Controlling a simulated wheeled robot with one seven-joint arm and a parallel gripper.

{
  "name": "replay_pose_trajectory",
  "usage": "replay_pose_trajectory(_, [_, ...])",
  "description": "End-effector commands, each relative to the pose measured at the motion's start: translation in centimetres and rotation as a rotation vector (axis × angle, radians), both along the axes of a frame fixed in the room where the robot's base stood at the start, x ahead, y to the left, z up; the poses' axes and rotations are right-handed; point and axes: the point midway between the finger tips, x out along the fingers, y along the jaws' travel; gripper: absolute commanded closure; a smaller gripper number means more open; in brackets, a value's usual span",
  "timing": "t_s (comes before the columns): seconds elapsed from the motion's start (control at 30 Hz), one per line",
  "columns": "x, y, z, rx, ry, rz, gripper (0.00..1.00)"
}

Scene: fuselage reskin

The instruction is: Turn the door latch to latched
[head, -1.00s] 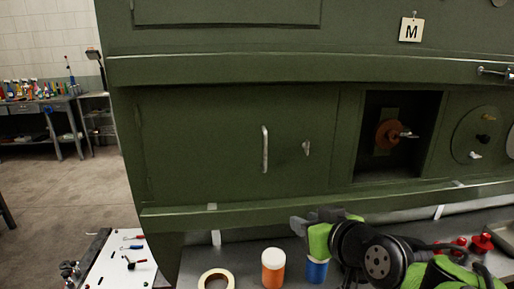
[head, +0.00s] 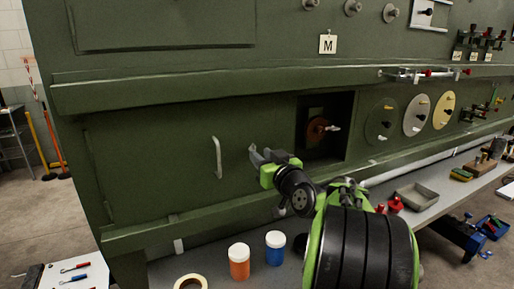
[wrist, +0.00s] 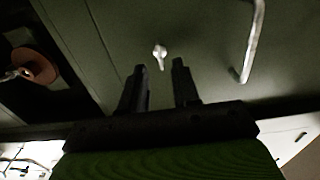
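The door latch is a small pale lever on a round hub on the green door panel (head: 160,195). In the wrist view the latch (wrist: 160,55) lies just beyond the fingertips, roughly between them, with its lever pointing down in that picture. My gripper (head: 260,155) is in front of the door, right of the pale door handle (head: 217,158). In the wrist view my gripper (wrist: 161,70) is open, two dark fingers apart with nothing between them. I cannot tell how far the tips are from the panel. In the head view the gripper largely covers the latch.
Right of the door is a dark open recess (head: 340,108) with an orange disc (head: 317,127). A ledge (head: 150,232) runs below the door. Orange (head: 239,262) and blue (head: 275,250) jars and a tape roll (head: 190,282) stand on the bench beneath.

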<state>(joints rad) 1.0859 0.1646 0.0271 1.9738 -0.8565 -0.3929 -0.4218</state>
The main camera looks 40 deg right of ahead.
Motion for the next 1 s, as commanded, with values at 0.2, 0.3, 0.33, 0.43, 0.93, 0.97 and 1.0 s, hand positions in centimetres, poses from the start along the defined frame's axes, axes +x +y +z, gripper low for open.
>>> replay_pose_trajectory(0.2, [2.8,-0.8,0.1,0.000,0.000,0.001,0.69])
replay_pose_trajectory(0.3, [3.1,-0.9,0.1,0.000,-0.001,0.000,0.69])
replay_pose_trajectory(0.33, [3.1,-0.9,0.0,0.000,-0.001,0.000,0.69])
replay_pose_trajectory(0.43, [3.1,-0.9,0.0,0.000,0.000,0.000,0.69])
replay_pose_trajectory(0.93, [3.0,-0.8,0.0,0.002,0.000,0.000,1.00])
replay_pose_trajectory(0.97, [3.0,-0.8,0.0,0.004,0.000,0.000,1.00])
replay_pose_trajectory(1.0, [3.0,-0.8,0.0,0.008,-0.001,0.000,1.00])
